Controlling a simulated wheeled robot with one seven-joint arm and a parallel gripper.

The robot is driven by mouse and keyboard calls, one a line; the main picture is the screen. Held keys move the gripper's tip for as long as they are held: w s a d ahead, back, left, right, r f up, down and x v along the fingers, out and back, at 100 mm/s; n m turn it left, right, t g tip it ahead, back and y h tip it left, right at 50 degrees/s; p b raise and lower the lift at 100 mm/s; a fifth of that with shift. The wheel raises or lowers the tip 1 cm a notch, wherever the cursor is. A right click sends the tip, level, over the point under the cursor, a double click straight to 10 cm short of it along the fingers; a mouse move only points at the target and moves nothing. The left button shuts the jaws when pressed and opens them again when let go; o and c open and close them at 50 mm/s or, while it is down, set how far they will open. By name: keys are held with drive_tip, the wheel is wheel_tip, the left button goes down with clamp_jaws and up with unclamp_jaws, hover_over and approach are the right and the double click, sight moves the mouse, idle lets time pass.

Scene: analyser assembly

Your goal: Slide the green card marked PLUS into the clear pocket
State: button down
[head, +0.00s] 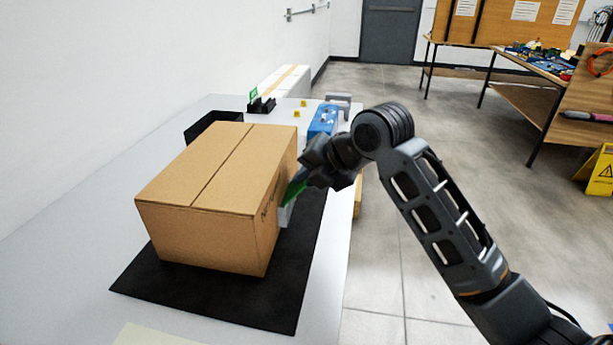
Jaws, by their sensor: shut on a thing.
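My gripper (303,178) is at the right side of the cardboard box, over the black mat. It is shut on a green card (293,192), seen as a thin tilted green piece partly hidden by the box and the gripper. Its marking cannot be read. Just below the card is a small pale piece (285,216), mostly hidden behind the box. It may be the clear pocket, but I cannot tell, nor whether the card touches it. Another small green piece (253,93) stands upright at a black holder (262,106) farther back.
The large cardboard box (215,185) stands on the black mat (215,299) and blocks much of the view. A blue object (323,120), small yellow pieces (297,114) and a black tray (205,127) are farther back on the white table (80,235). The table's left part is clear.

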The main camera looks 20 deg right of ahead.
drive_tip(key=shift+a+f+b, duration=0.15)
drive_tip(key=shift+f+b, duration=0.2)
drive_tip(key=shift+f, duration=0.1)
idle(0.4)
drive_tip(key=c, duration=1.2)
unclamp_jaws()
drive_tip(key=shift+r, duration=0.1)
drive_tip(key=d+r+p, duration=0.1)
drive_tip(key=s+d+r, duration=0.1)
drive_tip(key=r, duration=0.1)
drive_tip(key=s+d+r+p, duration=0.1)
drive_tip(key=r, duration=0.1)
drive_tip(key=shift+s+d+r+p, duration=0.15)
drive_tip(key=shift+s+d+p, duration=0.05)
drive_tip(key=shift+d+p, duration=0.15)
drive_tip(key=shift+c, duration=0.2)
